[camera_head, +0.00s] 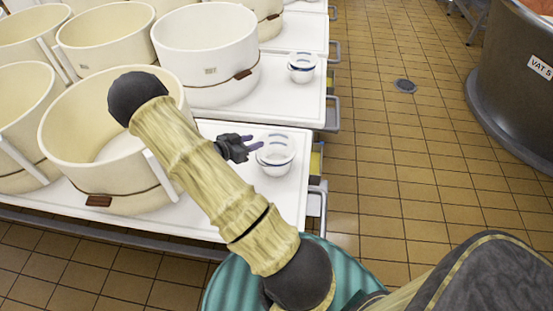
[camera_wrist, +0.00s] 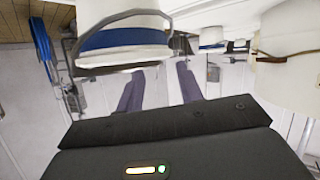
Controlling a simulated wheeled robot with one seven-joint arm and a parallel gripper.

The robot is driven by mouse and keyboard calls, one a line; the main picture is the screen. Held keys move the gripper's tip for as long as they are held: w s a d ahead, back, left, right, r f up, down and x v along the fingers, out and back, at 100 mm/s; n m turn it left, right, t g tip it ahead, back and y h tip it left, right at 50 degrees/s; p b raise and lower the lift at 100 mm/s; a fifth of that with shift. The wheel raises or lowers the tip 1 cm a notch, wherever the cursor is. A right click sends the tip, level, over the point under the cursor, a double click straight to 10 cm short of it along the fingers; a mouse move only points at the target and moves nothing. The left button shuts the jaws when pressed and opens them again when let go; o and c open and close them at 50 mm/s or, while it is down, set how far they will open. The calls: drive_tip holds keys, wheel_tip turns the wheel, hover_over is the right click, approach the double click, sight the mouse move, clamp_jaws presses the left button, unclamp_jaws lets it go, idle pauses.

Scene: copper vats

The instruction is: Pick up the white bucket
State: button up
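A small white bucket (camera_head: 275,158) with blue bands stands upright on the white cart top, near its right edge. My gripper (camera_head: 252,143) is just left of it, with its fingers pointing toward it. In the wrist view the bucket (camera_wrist: 125,42) fills the upper left, with a thin grey handle across it. The two dark fingers (camera_wrist: 158,88) are spread apart, with only white surface showing between them. I cannot tell whether a finger touches the bucket. A second similar white bucket (camera_head: 302,68) stands on the cart farther back.
Large cream tubs (camera_head: 205,50) crowd the carts; one (camera_head: 75,130) stands left of my arm. The white cart top (camera_head: 300,197) has metal rails on its right side. Tiled floor (camera_head: 400,190) is open to the right, up to a dark vat (camera_head: 515,90).

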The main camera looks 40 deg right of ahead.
sight(269, 136)
drive_tip(key=shift+x, duration=0.85)
drive_tip(key=shift+d, duration=0.1)
drive_tip(key=x, duration=0.3)
drive_tip(key=b+x, duration=0.1)
drive_tip(key=x, duration=0.1)
drive_tip(key=shift+w+f, duration=0.2)
drive_tip(key=shift+w, duration=0.1)
clamp_jaws()
